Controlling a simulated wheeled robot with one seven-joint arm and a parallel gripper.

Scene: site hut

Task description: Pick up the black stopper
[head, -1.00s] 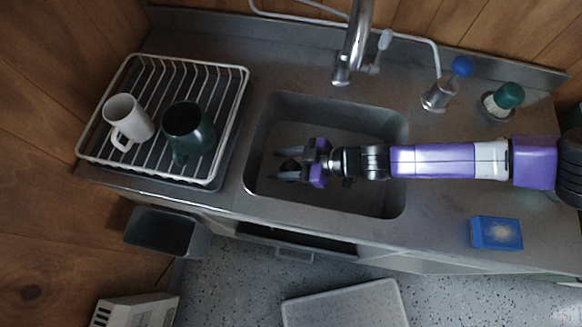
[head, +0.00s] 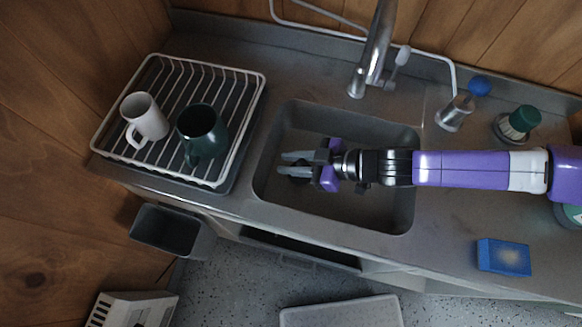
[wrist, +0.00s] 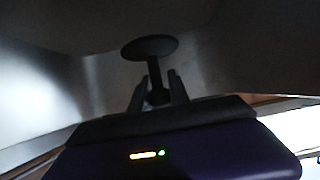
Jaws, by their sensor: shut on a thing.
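The black stopper (wrist: 150,47) shows in the wrist view as a dark round disc on a short stem. My gripper (wrist: 158,82) is shut on the stem, one finger on each side, with the disc beyond the fingertips. In the head view my gripper (head: 290,163) is inside the steel sink (head: 370,215), near its left wall. There the stopper is mostly hidden by the fingers and hard to make out against the dark basin. I cannot tell whether it touches the sink floor.
A white dish rack (head: 262,85) holds a white mug (head: 148,115) and a dark green mug (head: 203,135) on the left. The tap (head: 377,45) rises behind the sink. A soap dispenser (head: 453,115), a green-topped brush (head: 520,122) and a blue box (head: 503,256) stand on the right.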

